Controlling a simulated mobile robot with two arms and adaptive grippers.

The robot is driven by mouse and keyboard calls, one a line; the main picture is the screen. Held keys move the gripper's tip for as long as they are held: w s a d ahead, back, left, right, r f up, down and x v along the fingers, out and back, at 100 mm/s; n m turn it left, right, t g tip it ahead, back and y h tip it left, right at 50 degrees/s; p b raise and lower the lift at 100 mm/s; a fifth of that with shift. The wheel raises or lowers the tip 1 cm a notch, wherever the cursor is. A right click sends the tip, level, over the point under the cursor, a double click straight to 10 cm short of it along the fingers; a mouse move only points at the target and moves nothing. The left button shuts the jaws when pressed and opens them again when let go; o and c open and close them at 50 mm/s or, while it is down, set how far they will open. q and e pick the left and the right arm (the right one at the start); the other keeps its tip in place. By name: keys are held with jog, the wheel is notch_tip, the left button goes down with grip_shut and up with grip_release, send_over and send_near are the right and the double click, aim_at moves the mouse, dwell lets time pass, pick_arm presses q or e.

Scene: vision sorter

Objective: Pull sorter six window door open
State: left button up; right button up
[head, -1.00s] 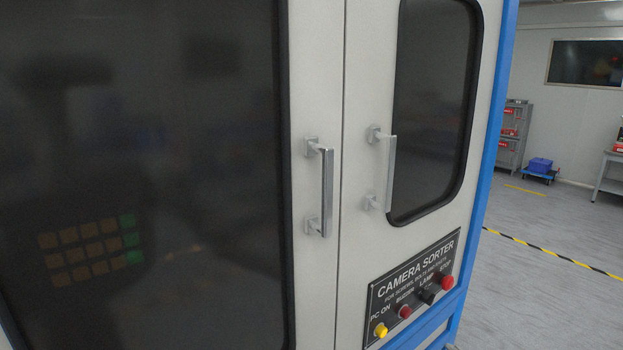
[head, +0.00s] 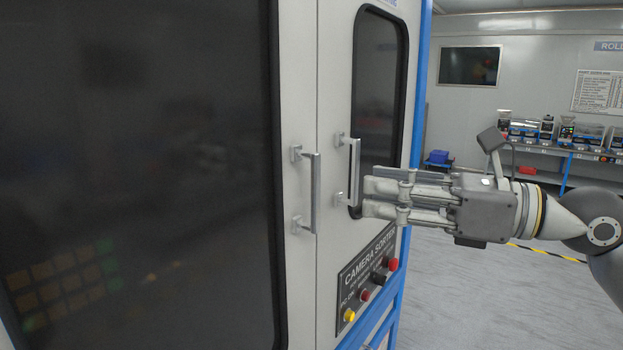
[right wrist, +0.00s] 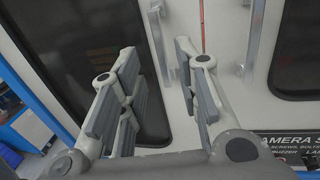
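The sorter cabinet has a left door (head: 298,110) with a large dark window and a right door (head: 335,60) with a narrow one. A metal bar handle (head: 315,192) is on the left door, another handle (head: 354,170) on the right door. Both doors look shut. My right gripper (head: 372,196) reaches in from the right, fingertips just right of the right door's handle in the head view. In the right wrist view the gripper (right wrist: 160,65) is open; one handle (right wrist: 158,42) shows beyond the gap between its fingers. Nothing is held. My left gripper is not in view.
A panel marked CAMERA SORTER (head: 366,278) with coloured buttons sits below the right door's window. A blue frame edge (head: 419,100) borders the cabinet. Grey floor (head: 450,300) is open to the right; a bench (head: 560,150) with machines stands at the back.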

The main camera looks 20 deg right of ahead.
jog(key=p+x, duration=0.3)
jog(key=p, duration=0.5)
send_over(314, 226)
jog(key=shift+w, duration=0.3)
pick_arm(q)
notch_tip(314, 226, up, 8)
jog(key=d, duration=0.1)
jog(key=shift+b, duration=0.3)
pick_arm(e)
jog(key=shift+d, duration=0.1)
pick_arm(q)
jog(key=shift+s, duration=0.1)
pick_arm(e)
grip_shut()
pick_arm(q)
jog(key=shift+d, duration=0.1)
